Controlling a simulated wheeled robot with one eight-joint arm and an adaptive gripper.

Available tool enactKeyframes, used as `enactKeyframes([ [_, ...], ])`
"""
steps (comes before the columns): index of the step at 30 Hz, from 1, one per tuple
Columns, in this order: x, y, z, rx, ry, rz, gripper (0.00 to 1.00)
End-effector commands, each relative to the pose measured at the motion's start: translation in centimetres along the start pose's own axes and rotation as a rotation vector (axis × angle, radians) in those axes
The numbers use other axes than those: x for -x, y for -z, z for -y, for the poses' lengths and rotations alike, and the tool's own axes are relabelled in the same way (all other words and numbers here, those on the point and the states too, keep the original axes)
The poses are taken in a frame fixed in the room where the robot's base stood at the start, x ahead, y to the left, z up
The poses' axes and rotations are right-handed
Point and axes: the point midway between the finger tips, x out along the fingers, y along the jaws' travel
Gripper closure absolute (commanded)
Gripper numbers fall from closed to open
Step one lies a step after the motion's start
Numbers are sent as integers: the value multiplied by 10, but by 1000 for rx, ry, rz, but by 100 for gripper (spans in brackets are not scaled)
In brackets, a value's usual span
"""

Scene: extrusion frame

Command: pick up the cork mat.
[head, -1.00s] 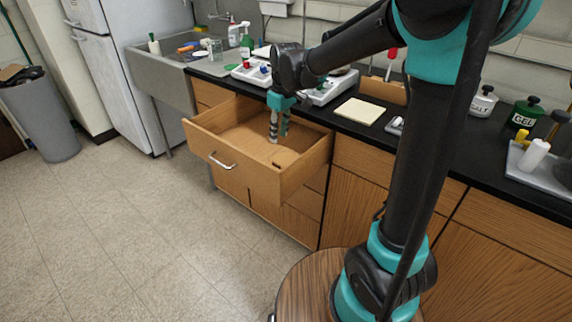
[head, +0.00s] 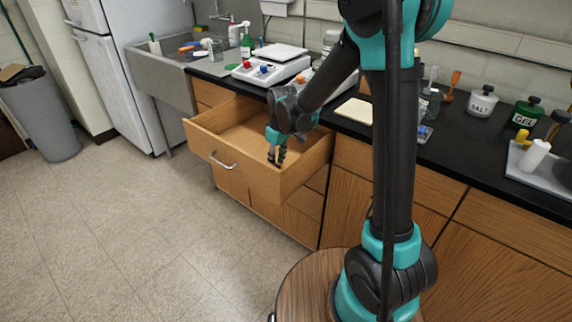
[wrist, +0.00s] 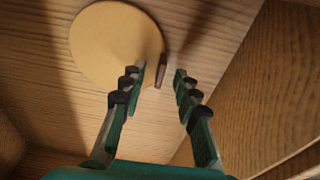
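The cork mat (wrist: 108,42) is a round tan disc lying on the drawer floor in the wrist view. It is at the upper left, beyond and left of my fingertips. My gripper (wrist: 160,78) is open, its two fingers apart with nothing held between them. The left fingertip overlaps the mat's lower right edge in the picture; I cannot tell whether it touches. In the head view my gripper (head: 277,161) points down inside the open drawer (head: 228,170), near its front right part. I cannot make out the mat in the head view.
A small brown piece (wrist: 162,72) shows beyond the fingertips, beside the mat. The drawer's wooden wall (wrist: 260,110) rises close on the right in the wrist view. The black counter (head: 455,140) above the drawers holds a scale (head: 272,66), a cream pad (head: 355,111) and several bottles.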

Motion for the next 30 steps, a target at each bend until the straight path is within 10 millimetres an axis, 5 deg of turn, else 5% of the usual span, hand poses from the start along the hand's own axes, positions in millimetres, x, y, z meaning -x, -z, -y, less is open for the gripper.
enactKeyframes([
  [8,-2,0,0,0,0,0,70],
  [15,-2,0,0,0,0,0,100],
  [30,0,0,0,0,0,0,100],
])
